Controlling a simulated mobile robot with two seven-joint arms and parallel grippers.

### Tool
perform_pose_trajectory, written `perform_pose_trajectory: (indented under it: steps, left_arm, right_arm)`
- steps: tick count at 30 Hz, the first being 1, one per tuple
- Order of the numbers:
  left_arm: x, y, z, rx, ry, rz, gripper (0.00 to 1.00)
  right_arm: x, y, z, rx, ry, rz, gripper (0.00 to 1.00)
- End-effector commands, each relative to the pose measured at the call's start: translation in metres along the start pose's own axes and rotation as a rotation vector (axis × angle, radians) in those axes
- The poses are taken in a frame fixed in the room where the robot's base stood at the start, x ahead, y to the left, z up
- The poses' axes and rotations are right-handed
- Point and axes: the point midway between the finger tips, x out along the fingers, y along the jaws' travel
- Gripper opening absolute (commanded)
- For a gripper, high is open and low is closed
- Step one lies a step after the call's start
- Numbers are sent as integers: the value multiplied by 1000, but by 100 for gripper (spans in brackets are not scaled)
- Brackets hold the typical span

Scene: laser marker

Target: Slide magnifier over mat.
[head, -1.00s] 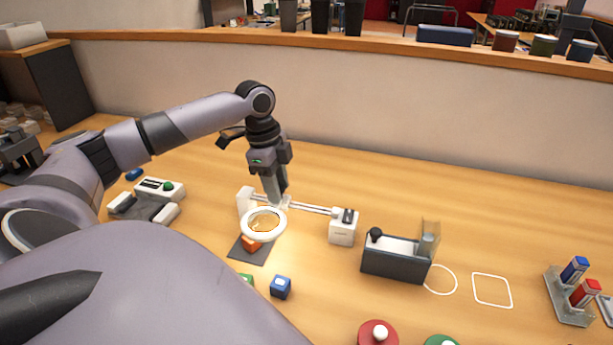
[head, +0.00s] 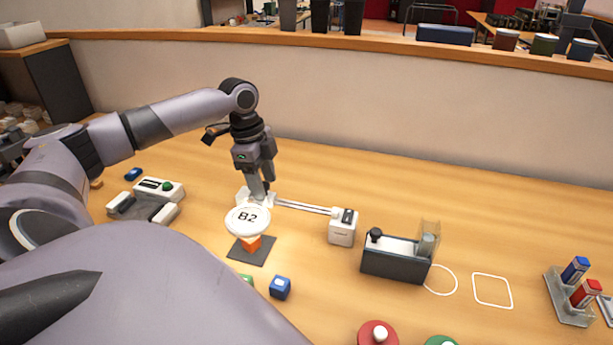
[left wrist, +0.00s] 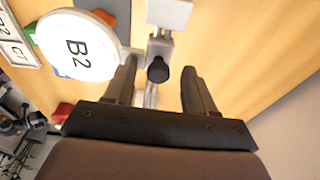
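The magnifier (head: 247,218) is a round white-rimmed lens that shows a large "B2"; it also fills the upper left of the left wrist view (left wrist: 78,46). It is on a rail (head: 305,208), at the rail's left end. The dark mat (head: 250,258) lies below and in front of the lens, with an orange block (head: 250,243) on it, partly covered by the lens in the head view. My left gripper (head: 260,194) is down at the carriage behind the lens. Its fingers are apart, with a black knob (left wrist: 158,70) between them and gaps on both sides. My right gripper is out of view.
A white end block (head: 342,228) closes the rail's right end. A blue cube (head: 281,288) sits in front of the mat. A dark box with a knob (head: 395,260) stands right of the rail. A grey fixture (head: 145,205) is at the left.

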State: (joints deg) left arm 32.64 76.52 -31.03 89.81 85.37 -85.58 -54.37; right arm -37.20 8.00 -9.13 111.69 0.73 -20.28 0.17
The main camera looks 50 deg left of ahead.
Motion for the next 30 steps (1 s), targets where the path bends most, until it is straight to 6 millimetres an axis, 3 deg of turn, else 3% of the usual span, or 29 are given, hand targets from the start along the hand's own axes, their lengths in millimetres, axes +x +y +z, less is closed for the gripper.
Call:
perform_pose_trajectory:
  steps: [1,7,24,30]
  left_arm:
    - [18,8,4,-1,-17,33,55]
    - [14,7,3,-1,-17,33,55]
    - [-47,5,-8,2,-13,28,55]
    - [-58,5,-9,1,-14,28,55]
  right_arm:
    - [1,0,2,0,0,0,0]
    - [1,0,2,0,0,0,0]
    - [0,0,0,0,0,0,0]
    - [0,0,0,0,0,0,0]
